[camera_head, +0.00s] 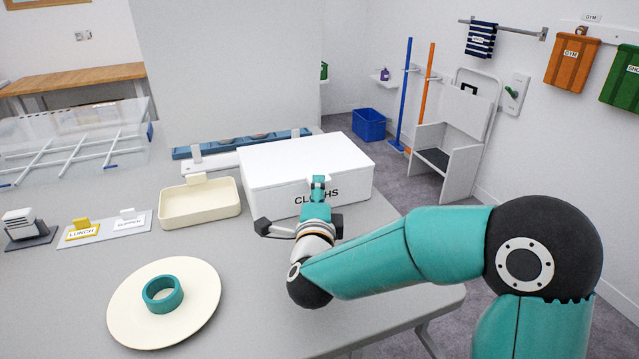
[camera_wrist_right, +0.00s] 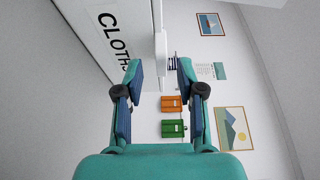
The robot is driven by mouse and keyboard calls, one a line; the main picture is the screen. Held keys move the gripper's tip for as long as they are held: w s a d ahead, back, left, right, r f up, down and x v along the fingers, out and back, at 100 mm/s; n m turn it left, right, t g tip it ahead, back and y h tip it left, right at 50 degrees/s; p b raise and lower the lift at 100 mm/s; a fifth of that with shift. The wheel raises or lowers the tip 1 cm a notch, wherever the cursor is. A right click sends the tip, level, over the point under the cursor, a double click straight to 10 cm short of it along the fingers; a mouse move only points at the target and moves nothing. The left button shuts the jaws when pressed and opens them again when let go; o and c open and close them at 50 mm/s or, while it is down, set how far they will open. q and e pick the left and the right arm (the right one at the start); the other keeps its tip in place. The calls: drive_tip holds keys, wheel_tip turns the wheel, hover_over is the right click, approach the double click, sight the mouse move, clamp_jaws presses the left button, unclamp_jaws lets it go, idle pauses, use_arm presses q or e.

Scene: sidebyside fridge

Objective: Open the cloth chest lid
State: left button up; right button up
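The cloth chest (camera_head: 268,194) is a white box lettered CLOTHS on the grey table in the head view. Its flat lid (camera_head: 305,158) lies closed on top. In the right wrist view the lettered front (camera_wrist_right: 105,45) fills the upper left, with a small white lip (camera_wrist_right: 160,47) at the lid edge. My right gripper (camera_head: 318,186) is at the front of the chest near the lid's front edge; its tip covers part of the lettering. In the wrist view its fingers (camera_wrist_right: 160,76) are apart with nothing clearly held; contact cannot be told. My left gripper is out of view.
A cream tray (camera_head: 200,221) stands left of the chest. A round plate (camera_head: 125,313) with a teal ring (camera_head: 163,310) lies nearer. Label stands (camera_head: 82,233) and a clear divided box (camera_head: 75,160) are further left. A blue rail (camera_head: 240,144) lies behind.

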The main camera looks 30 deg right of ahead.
drive_tip(key=shift+x, duration=1.35)
